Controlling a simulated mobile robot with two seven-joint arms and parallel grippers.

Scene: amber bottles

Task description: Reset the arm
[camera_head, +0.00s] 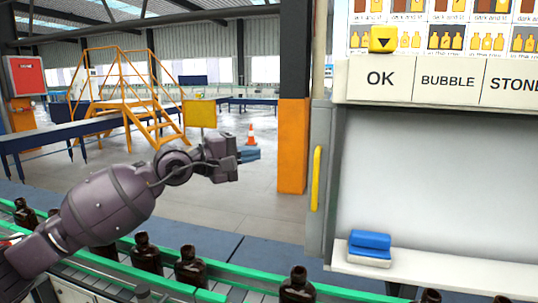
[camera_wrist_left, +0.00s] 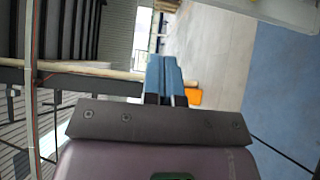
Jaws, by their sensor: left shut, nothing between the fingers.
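My left arm reaches in from the left in the head view, above the bottle conveyor. My left gripper (camera_head: 250,154) is held up in the air, with its blue fingers pointing right. In the left wrist view the two blue fingers (camera_wrist_left: 166,75) lie side by side, shut with nothing between them. My right gripper is in neither view.
Dark bottles (camera_head: 190,266) stand along a conveyor with green rails (camera_head: 215,296) below my arm. At right are a light panel with a yellow handle (camera_head: 316,180), a shelf with a blue-and-white block (camera_head: 369,248), and label boards (camera_head: 380,79). An orange post (camera_head: 292,145) stands behind.

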